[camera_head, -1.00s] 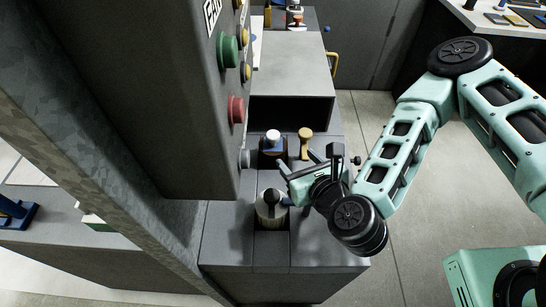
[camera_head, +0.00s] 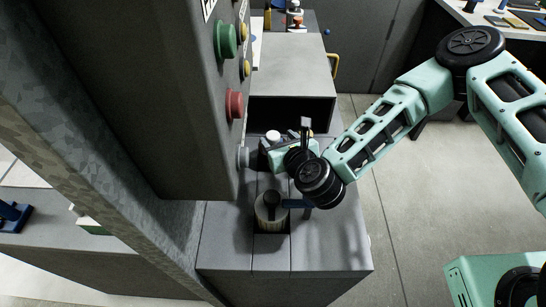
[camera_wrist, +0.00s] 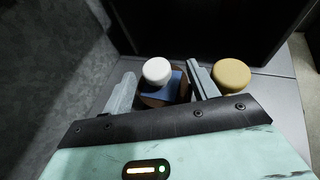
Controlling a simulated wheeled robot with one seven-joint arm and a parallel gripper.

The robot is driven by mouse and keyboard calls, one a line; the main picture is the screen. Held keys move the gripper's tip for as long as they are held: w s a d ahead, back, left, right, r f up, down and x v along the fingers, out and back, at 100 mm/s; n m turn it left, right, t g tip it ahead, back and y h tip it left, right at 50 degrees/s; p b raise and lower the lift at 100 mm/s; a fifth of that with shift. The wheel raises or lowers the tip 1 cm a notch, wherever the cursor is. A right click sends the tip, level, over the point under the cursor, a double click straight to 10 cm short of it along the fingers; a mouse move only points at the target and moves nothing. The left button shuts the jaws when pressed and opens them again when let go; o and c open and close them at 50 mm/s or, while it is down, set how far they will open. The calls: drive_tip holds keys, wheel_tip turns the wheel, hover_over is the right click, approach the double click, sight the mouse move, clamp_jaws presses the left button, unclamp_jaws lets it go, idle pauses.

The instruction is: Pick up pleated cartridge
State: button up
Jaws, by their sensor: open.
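A pale, ribbed-looking cylinder with a dark knob on top (camera_head: 270,212), which looks like the pleated cartridge, stands in a recess at the front of the grey ledge. A white-capped container with a blue label stands farther back; its cap shows in the head view (camera_head: 272,136) and in the wrist view (camera_wrist: 157,71). My gripper (camera_head: 283,148) is at this white-capped container, behind the ribbed cylinder. In the wrist view my open gripper (camera_wrist: 162,78) has one finger on each side of the container. Whether the fingers touch it I cannot tell.
A yellow-topped knob (camera_wrist: 232,75) stands close beside my right finger. A control panel with a green button (camera_head: 226,41) and a red button (camera_head: 234,104) rises on the left.

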sight(271, 134)
drive_tip(key=p+x, duration=0.2)
drive_tip(key=x, duration=0.2)
drive_tip(key=shift+a, duration=0.2)
drive_tip(key=shift+w+a+f, duration=0.2)
drive_tip(key=shift+w+f, duration=0.05)
drive_tip(key=shift+w, duration=0.15)
clamp_jaws()
